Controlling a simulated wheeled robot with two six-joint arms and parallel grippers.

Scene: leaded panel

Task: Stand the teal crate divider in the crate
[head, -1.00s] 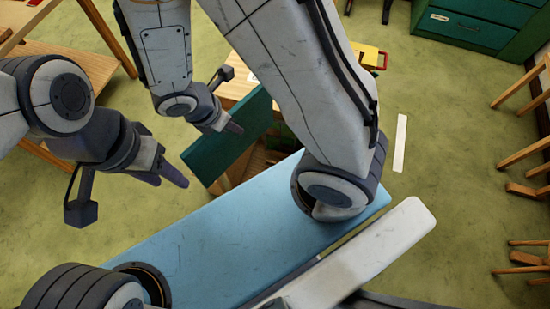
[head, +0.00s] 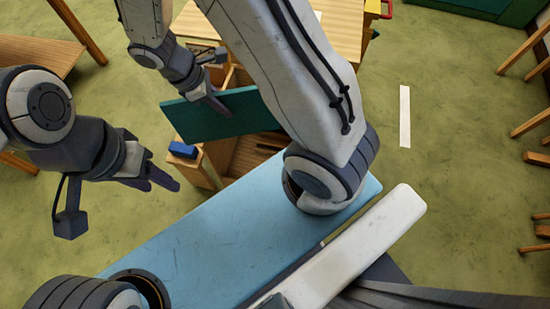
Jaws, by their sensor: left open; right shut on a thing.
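The teal crate divider (head: 228,121) is a flat dark teal board. My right gripper (head: 216,101) is shut on its upper edge and holds it on edge, slightly tilted, over the wooden crate (head: 246,156). The divider hides part of the crate's inside, and my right arm hides the crate's right side. I cannot tell whether the divider touches the crate. My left gripper (head: 164,181) is open and empty, to the left of the crate and apart from the divider.
A small blue block (head: 182,150) sits at the crate's left side. A wooden table (head: 330,25) stands behind. A white strip (head: 405,115) lies on the green floor at right, with wooden chairs (head: 530,125) beyond. The floor between them is clear.

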